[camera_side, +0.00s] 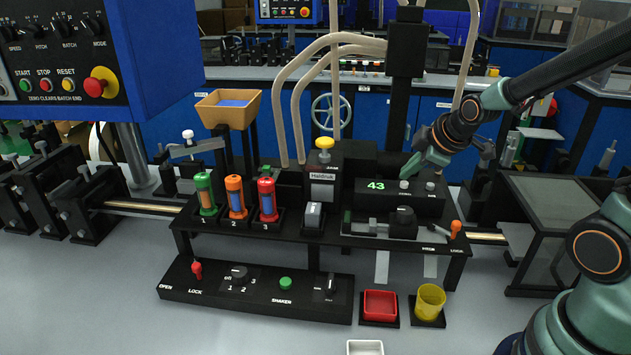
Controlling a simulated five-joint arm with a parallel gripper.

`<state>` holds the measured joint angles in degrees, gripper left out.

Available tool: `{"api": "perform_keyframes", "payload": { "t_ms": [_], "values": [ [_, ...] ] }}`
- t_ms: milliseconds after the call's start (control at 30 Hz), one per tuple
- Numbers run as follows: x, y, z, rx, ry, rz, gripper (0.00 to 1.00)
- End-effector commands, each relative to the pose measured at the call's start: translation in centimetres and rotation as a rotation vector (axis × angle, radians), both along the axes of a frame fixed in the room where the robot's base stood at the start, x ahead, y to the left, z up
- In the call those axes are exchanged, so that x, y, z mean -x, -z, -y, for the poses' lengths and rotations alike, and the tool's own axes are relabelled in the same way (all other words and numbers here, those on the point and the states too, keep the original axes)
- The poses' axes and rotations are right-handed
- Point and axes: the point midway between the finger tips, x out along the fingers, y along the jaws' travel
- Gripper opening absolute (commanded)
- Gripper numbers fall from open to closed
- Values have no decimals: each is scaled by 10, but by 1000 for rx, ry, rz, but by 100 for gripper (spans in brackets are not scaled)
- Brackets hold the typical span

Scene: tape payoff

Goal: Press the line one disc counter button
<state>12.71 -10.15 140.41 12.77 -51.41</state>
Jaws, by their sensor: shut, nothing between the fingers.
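A black counter box (385,200) at the right of the raised black bench shows a green 43. Two small pale buttons stand on its right part, a left one (404,185) and a right one (430,187). The labels below them are too small to read. My gripper (408,174) is shut and empty, its teal fingers pointing down and left. Its tips appear just above the left button; I cannot tell whether they touch it. The right button is clear of the fingers in this view.
A black slide mechanism (395,225) sits in front of the counter, with an orange-tipped lever (455,228) at its right. A yellow-knobbed unit (324,165) stands to the left. A red tray (380,306) and yellow cup (430,301) are below. A clear-topped box (565,210) is at right.

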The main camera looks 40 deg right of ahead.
Motion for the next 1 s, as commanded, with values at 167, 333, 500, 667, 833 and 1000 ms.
{"api": "perform_keyframes", "payload": {
  "t_ms": [167,333,500,667,833,1000],
  "values": [
    [0,0,0,0,0,0,0],
    [0,0,0,0,0,0,0],
    [0,2,0,0,0,0,0],
    [0,4,0,0,0,-1,0],
    [0,6,0,-1,0,-2,0],
    [0,8,0,0,0,-1,0]
  ]
}}
